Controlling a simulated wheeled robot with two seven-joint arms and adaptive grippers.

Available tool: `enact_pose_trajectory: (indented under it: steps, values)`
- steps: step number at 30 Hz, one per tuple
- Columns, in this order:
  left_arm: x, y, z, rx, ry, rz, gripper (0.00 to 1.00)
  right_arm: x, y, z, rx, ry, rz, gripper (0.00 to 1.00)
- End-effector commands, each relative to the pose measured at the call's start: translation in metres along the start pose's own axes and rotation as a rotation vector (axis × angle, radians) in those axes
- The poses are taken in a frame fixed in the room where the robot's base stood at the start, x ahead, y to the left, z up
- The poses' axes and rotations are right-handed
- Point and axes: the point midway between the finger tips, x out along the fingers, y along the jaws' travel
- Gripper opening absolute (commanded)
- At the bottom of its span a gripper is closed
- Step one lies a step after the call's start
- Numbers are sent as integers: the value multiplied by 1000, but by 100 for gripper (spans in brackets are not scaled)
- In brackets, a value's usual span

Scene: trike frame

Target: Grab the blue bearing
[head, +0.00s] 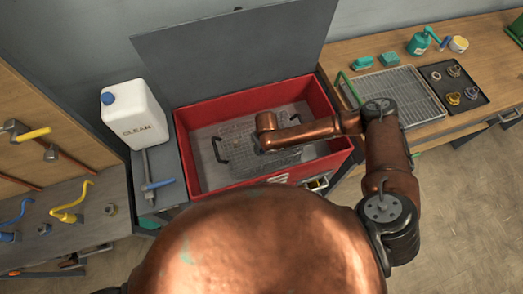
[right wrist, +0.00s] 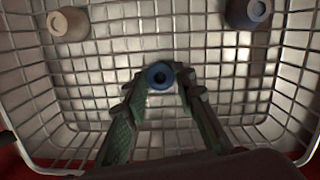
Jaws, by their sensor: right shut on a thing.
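The blue bearing (right wrist: 160,76), a small ring with a dark hole, shows in the right wrist view between my right gripper's fingertips. My right gripper (right wrist: 158,84) is shut on it, its two green-grey fingers on either side, inside a wire basket (right wrist: 45,100). In the head view my right arm reaches into the red bin (head: 190,165), over the wire basket (head: 228,135); the fingers and the bearing are hidden there under the arm. My left gripper is not in view.
A beige round part (right wrist: 67,24) and a dark-rimmed round part (right wrist: 247,14) are in the basket, apart from the fingers. The bin's grey lid (head: 225,50) stands open behind. A white jug (head: 133,115) is at left; a wire rack (head: 402,95) and a black tray (head: 450,92) are at right.

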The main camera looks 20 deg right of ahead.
Motion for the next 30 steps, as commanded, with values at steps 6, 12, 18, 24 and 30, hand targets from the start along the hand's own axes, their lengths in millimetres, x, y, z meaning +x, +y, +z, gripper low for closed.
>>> enact_pose_trajectory:
  steps: [6, 12, 18, 24, 30]
  values:
    - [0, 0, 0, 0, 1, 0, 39, 0, 0, 0, 0, 0, 0, 5]
    - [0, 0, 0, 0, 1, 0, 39, 0, 0, 0, 0, 0, 0, 0]
    - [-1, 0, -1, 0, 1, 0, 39, -7, 0, 2, 0, -1, 0, 0]
    - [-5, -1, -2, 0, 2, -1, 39, -43, -1, 6, -1, -3, 0, 0]
    - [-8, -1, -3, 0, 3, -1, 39, -80, 0, 11, 0, -3, 0, 0]
